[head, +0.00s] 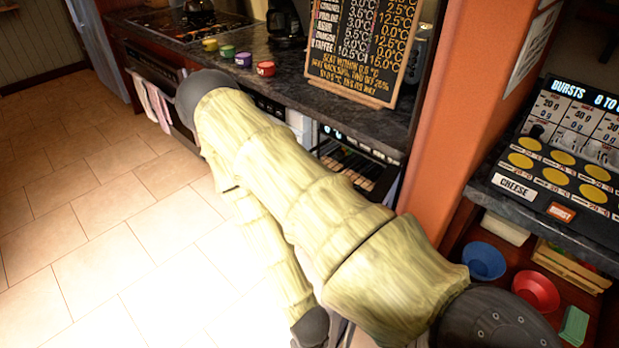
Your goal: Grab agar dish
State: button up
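I cannot pick out an agar dish in the head view. My arm runs from the lower right up to the counter edge, then folds back down to the bottom edge, hiding much of the middle. My gripper is not in view. An opening under the counter (350,165) holds rows of small, pale items, too small to name, and my arm covers part of it. The chalkboard (358,45) on the counter lists names with temperatures.
Small yellow (210,44), green (227,51), purple (243,59) and red (266,68) pots stand on the dark counter. An orange pillar (465,110) divides it from a right-hand counter. Blue (484,261) and red (536,290) bowls sit below. The tiled floor at left is clear.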

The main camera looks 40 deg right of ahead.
aim_at(226, 52)
jog(key=k, duration=0.8)
jog(key=z, duration=0.9)
jog(key=i, duration=0.5)
jog(key=u, duration=0.25)
jog(key=k, duration=0.45)
jog(key=u, duration=1.35)
jog(key=i, duration=3.25)
jog(key=z, duration=0.55)
